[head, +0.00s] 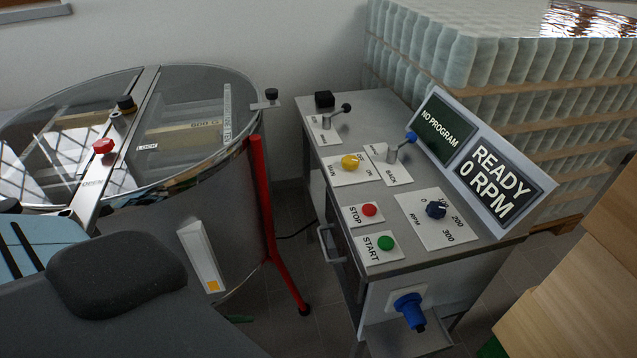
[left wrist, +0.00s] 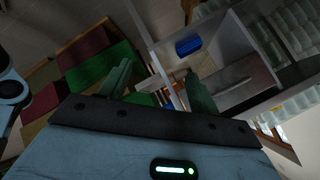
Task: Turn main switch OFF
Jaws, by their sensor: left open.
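The main switch (head: 349,161) is a yellow knob on a white plate on top of the grey control cabinet (head: 395,110). The plate shows "ON" at the knob's right; part of the lettering is too small to read, and I cannot tell the knob's exact setting. The display (head: 487,181) reads "READY 0 RPM" and "NO PROGRAM". My left gripper (left wrist: 158,70) is open, with two green fingers and nothing seen between them. In the head view its fingers are mostly hidden, low at the left and away from the switch. My right gripper is not in view.
Beside the switch are a red STOP button (head: 369,210), a green START button (head: 386,243), an RPM dial (head: 436,209) and two levers. A round glass-lidded tank (head: 190,120) with a red leg stands left.

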